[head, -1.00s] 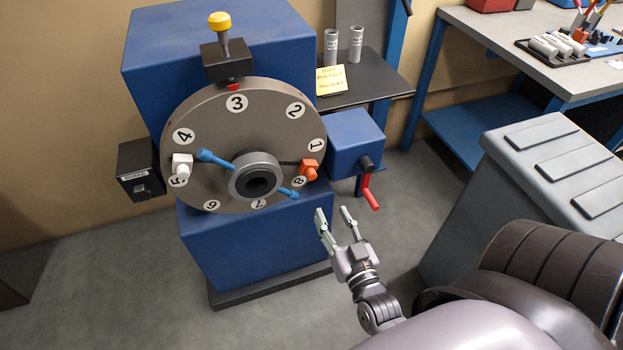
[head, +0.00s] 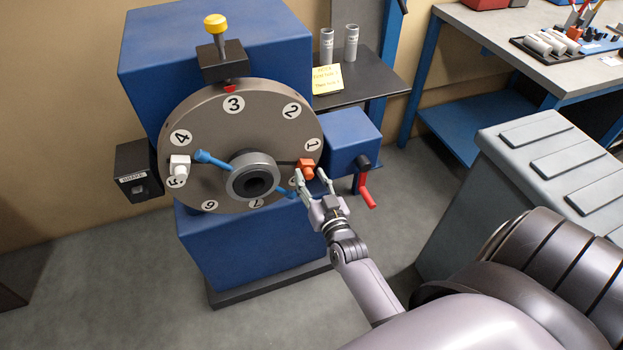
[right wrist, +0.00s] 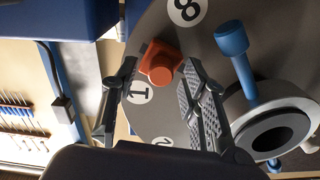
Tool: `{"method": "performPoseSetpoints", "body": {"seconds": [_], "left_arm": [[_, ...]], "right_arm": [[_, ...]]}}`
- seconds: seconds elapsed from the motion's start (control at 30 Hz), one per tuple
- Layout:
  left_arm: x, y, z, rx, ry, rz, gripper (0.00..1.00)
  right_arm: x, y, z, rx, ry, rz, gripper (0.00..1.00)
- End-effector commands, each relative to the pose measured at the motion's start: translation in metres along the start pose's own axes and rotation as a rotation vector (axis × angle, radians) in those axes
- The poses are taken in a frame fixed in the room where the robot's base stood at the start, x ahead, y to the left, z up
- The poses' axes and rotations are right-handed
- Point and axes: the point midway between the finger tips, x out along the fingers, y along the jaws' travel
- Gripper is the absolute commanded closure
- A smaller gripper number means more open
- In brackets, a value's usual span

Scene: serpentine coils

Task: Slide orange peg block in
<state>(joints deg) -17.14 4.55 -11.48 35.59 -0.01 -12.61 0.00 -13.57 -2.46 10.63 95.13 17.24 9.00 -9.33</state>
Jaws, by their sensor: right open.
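The orange peg block (head: 307,167) sits on the right side of the round grey numbered dial (head: 230,125), between the marks 1 and 8. My right gripper (head: 311,177) is open, with its fingertips just below the block in the head view. In the right wrist view the block (right wrist: 160,62) lies between the two open fingers (right wrist: 158,85), near their tips; contact cannot be told. The lower finger area hides the 8 in the head view. My left gripper is not in view.
A white peg block (head: 179,165) is at the dial's left. Blue handles (head: 213,158) and a grey hub (head: 253,177) stand out from the dial. A blue box with a red crank (head: 366,190) is close at right. A grey bin (head: 545,165) stands further right.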

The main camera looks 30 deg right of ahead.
Motion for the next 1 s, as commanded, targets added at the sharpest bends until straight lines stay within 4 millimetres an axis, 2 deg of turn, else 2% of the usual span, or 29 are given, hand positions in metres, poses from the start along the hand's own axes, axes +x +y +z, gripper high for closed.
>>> {"method": "performPoseSetpoints", "body": {"seconds": [0.07, 0.63, 1.0], "left_arm": [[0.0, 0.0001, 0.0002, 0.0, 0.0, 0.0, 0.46], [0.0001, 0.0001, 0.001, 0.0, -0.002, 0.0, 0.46], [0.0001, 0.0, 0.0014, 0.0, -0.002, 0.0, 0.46]], "right_arm": [[-0.0002, 0.0, 0.0, 0.0, 0.0, 0.0, 0.62], [-0.0004, 0.0, 0.0, 0.0, 0.0, 0.0, 1.0], [-0.0005, 0.0001, 0.0, 0.0, 0.0, 0.0, 1.0]]}}
